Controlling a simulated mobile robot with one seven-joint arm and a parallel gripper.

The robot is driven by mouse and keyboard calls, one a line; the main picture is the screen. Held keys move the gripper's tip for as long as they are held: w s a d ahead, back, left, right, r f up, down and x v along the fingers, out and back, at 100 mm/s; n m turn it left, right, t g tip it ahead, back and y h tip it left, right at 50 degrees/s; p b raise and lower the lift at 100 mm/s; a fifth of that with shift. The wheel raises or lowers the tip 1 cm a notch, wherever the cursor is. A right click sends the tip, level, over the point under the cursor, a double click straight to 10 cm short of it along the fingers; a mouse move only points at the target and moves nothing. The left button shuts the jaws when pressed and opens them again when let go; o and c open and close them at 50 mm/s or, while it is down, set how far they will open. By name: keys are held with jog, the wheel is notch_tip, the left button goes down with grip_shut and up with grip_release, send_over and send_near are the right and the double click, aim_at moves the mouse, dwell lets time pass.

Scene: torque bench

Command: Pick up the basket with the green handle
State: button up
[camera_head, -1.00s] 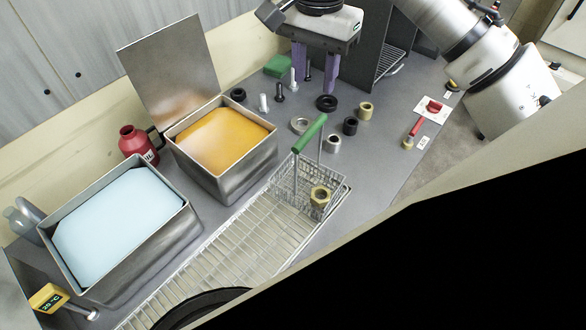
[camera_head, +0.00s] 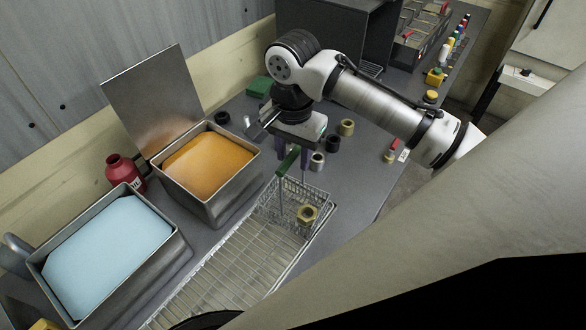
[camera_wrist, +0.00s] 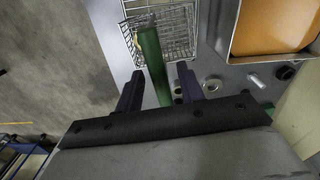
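The wire basket (camera_head: 318,201) sits at the far end of a wire rack, with a brass-coloured hex nut (camera_head: 307,214) inside. Its green handle (camera_head: 289,160) stands upright above it. My gripper (camera_head: 294,151) is just above and behind the handle, fingers pointing down, partly hidden by the handle and its own body. In the wrist view my gripper (camera_wrist: 160,71) is open, with one dark purple finger on each side of the green handle (camera_wrist: 153,60). Gaps show on both sides of the handle. The basket (camera_wrist: 176,30) shows beyond the fingertips.
An open metal tank of orange liquid (camera_head: 208,167) and one of pale blue liquid (camera_head: 108,245) stand left of the basket. A red bottle (camera_head: 124,172) is behind them. Rings and bushings, including a tan one (camera_head: 347,127), lie beside my gripper.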

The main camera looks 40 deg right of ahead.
jog(key=shift+f, duration=0.3)
grip_shut()
jog(key=shift+r, duration=0.15)
